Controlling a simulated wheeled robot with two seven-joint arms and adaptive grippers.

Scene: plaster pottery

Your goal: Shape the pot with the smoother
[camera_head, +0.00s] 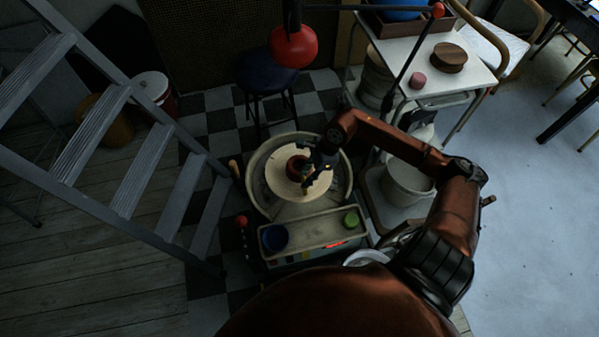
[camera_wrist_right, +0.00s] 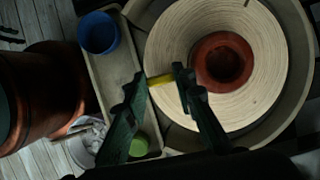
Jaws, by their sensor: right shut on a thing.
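The reddish-brown clay pot (camera_head: 295,167) sits on the pale round wheel head (camera_head: 319,190), inside a wide basin. From above in the right wrist view, the pot (camera_wrist_right: 223,62) shows a round rim and a dark opening. My right gripper (camera_head: 307,182) is over the wheel, close beside the pot. It is shut on a small yellow tool, which I take for the smoother (camera_wrist_right: 160,80), held crosswise between the fingertips. In the right wrist view the smoother is left of the pot, apart from it in the picture; its height above the wheel is unclear. My left gripper is not in view.
A tray (camera_head: 306,236) in front of the wheel holds a blue cup (camera_head: 274,238) and a green item (camera_head: 351,219). A grey ladder (camera_head: 150,160) stands left. A white bucket (camera_head: 405,185) and a white table (camera_head: 440,60) are right. A dark stool (camera_head: 266,75) stands behind.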

